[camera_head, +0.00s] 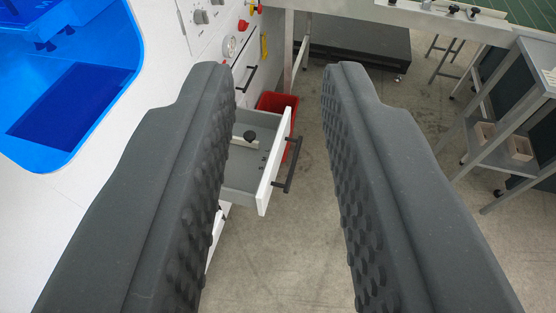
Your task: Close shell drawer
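The shell drawer (274,165) sticks out of the white machine, pulled open. It has a white front, a grey inside and a black bar handle (289,164) on its outer face. The left finger hides the drawer's left part.
The white machine (50,220) with a blue recess (85,80) fills the left side. Another closed drawer with a black handle (246,78) is behind. A red bin (275,104) stands behind the open drawer. A metal shelf rack (500,140) is at right. Grey floor (290,260) lies free between.

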